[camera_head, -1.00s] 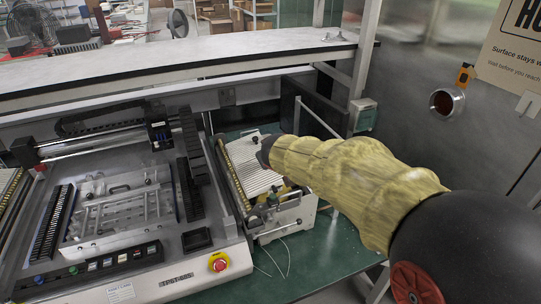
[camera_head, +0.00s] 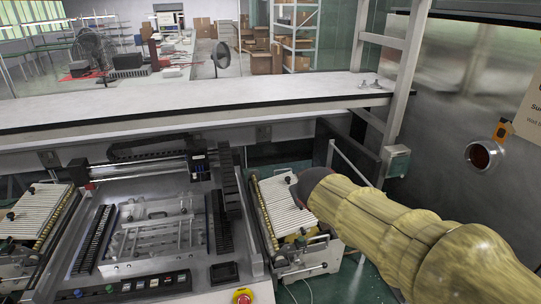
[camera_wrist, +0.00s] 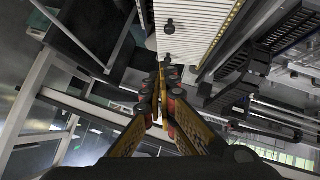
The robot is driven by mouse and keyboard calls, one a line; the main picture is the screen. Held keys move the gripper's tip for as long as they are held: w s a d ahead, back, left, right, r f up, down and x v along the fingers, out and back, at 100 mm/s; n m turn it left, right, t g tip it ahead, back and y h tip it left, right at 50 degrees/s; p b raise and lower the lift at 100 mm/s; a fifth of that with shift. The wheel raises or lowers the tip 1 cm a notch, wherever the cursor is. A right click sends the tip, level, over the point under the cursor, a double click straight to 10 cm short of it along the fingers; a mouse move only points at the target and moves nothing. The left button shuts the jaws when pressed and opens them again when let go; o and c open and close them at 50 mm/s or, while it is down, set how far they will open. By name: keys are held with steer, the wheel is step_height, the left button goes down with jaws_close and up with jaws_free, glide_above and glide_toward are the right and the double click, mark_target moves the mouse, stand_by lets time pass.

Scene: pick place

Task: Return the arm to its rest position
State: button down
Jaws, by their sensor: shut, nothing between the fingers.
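My gripper (camera_wrist: 162,75) shows in the wrist view with its yellow and black fingers drawn together, empty. Its tips lie in line with a white ribbed feeder plate (camera_wrist: 190,20) that has dark knobs; I cannot tell the gap between them. In the head view my arm, in a yellowish sleeve, reaches from the lower right toward the same ribbed feeder plate (camera_head: 283,208). The fingers are hidden there behind the arm's dark end.
A pick-and-place machine (camera_head: 160,235) with a red stop button (camera_head: 243,297) stands left of my arm. A long shelf (camera_head: 200,98) runs behind it. A metal post (camera_head: 408,80) and a steel wall with a round port (camera_head: 483,155) are at the right.

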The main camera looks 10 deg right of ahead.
steer(key=s+f+g, duration=0.4)
steer(key=s+f, duration=0.3)
steer(key=s, duration=0.6)
steer(key=s+a+r+m+y, duration=0.1)
steer(key=s+a, duration=0.2)
steer(key=s, duration=0.5)
steer(key=s+a+r+y, duration=0.1)
steer(key=s+a+y, duration=0.1)
steer(key=s, duration=0.6)
steer(key=shift+s+a+r+m, duration=0.15)
steer(key=shift+a+r+m, duration=0.25)
steer(key=shift+a, duration=0.3)
steer(key=c, duration=2.6)
jaws_free()
